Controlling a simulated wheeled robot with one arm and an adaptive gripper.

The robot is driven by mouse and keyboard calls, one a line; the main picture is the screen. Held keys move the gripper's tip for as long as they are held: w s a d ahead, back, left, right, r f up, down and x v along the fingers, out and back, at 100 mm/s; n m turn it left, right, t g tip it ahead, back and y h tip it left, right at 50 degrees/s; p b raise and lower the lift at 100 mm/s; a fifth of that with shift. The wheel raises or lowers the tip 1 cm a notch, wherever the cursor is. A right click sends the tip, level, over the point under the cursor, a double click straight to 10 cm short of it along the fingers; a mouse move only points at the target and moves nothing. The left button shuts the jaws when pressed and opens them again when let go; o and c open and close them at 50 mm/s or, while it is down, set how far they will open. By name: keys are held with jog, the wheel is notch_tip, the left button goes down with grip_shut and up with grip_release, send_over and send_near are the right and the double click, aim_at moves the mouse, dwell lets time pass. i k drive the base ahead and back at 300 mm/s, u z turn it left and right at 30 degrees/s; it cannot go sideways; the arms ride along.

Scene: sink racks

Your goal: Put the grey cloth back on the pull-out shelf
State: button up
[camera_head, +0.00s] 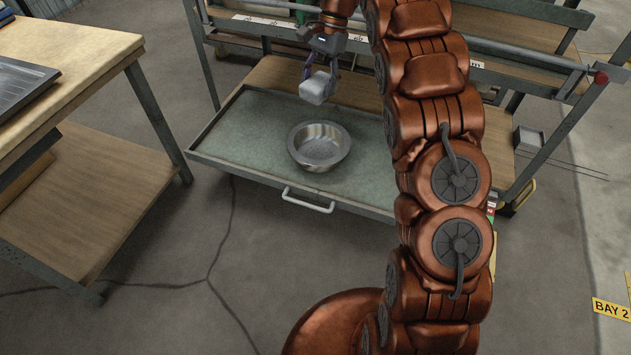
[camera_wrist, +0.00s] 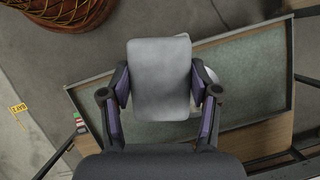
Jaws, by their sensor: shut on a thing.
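My gripper (camera_head: 326,72) is shut on the grey cloth (camera_head: 317,88), a small folded block held above the pull-out shelf. In the wrist view the cloth (camera_wrist: 160,78) sits between the two purple-padded fingers of my gripper (camera_wrist: 160,90). The pull-out shelf (camera_head: 236,135) is a green-grey tray with a raised rim and a front handle (camera_head: 308,200), and it is drawn out. It also shows in the wrist view (camera_wrist: 252,75). The cloth hides part of the shelf there.
A round metal bowl (camera_head: 320,145) stands on the middle of the shelf, just below and in front of the cloth. The shelf's left part is bare. A wooden-topped table (camera_head: 85,45) stands at the left. Rack rails and posts (camera_head: 203,55) frame the shelf.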

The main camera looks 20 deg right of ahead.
aim_at(380, 181)
jog(key=k, duration=0.85)
jog(key=u, duration=1.2)
